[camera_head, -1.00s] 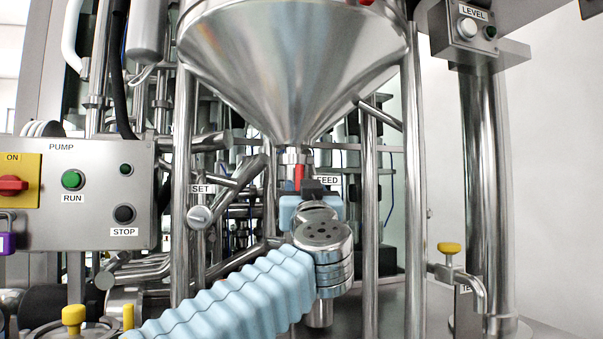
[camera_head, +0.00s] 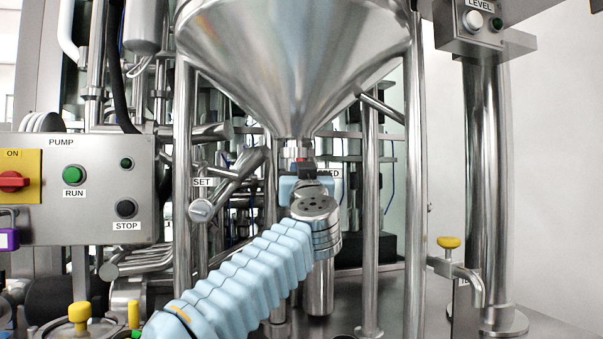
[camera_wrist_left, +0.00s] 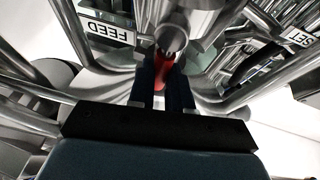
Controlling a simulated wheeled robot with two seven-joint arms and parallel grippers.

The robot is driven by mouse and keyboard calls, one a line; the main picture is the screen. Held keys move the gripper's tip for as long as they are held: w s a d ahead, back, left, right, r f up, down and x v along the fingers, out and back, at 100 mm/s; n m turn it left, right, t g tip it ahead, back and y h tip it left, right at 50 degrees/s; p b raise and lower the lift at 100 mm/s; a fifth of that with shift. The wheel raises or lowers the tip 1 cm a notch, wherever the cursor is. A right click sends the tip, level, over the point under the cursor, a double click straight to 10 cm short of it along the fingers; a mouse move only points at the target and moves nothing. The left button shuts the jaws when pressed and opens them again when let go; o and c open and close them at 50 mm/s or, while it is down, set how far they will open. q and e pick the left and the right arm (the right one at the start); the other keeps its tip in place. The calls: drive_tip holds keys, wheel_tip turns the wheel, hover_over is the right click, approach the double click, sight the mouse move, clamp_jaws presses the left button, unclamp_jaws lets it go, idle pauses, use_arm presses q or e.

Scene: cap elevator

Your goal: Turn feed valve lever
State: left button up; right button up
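The red feed valve lever (camera_head: 303,160) shows as a small patch under the hopper's outlet in the head view, beside the partly covered FEED label (camera_head: 329,173). My light blue left arm reaches up to it from the bottom, and my left gripper (camera_head: 307,172) is mostly hidden behind its own wrist. In the left wrist view the two dark fingers of my left gripper (camera_wrist_left: 161,80) stand close together with the red lever (camera_wrist_left: 163,68) between them; they look shut on it. A round metal pipe end (camera_wrist_left: 171,38) is just past the fingertips. My right gripper is not in view.
The steel hopper (camera_head: 295,60) hangs above my wrist. Upright posts (camera_head: 415,200) stand on both sides. A pump panel (camera_head: 90,195) is at left, and a yellow-knobbed tap (camera_head: 449,243) at right. The SET label (camera_head: 202,182) and pipes lie close on the left.

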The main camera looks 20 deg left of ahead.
use_arm(q)
drive_tip(key=shift+w+d+m, duration=0.1)
drive_tip(key=shift+m, duration=0.4)
clamp_jaws()
drive_tip(key=shift+w+d+f+m+g+h+p, duration=0.1)
drive_tip(key=shift+w+d+m+h, duration=0.2)
drive_tip(key=shift+m+h, duration=0.75)
drive_tip(key=shift+w+d+f+m+g+h+p, duration=0.15)
drive_tip(key=shift+d+m+h, duration=0.3)
drive_tip(key=shift+m, duration=1.25)
drive_tip(key=shift+w+d+f+m+g+h+p, duration=0.1)
drive_tip(key=shift+w+d+m+h, duration=0.2)
drive_tip(key=shift+m+h, duration=0.8)
drive_tip(key=shift+m+y, duration=0.3)
drive_tip(key=shift+m, duration=0.05)
drive_tip(key=o, duration=0.8)
unclamp_jaws()
drive_tip(key=shift+c, duration=0.2)
drive_tip(key=shift+s, duration=0.15)
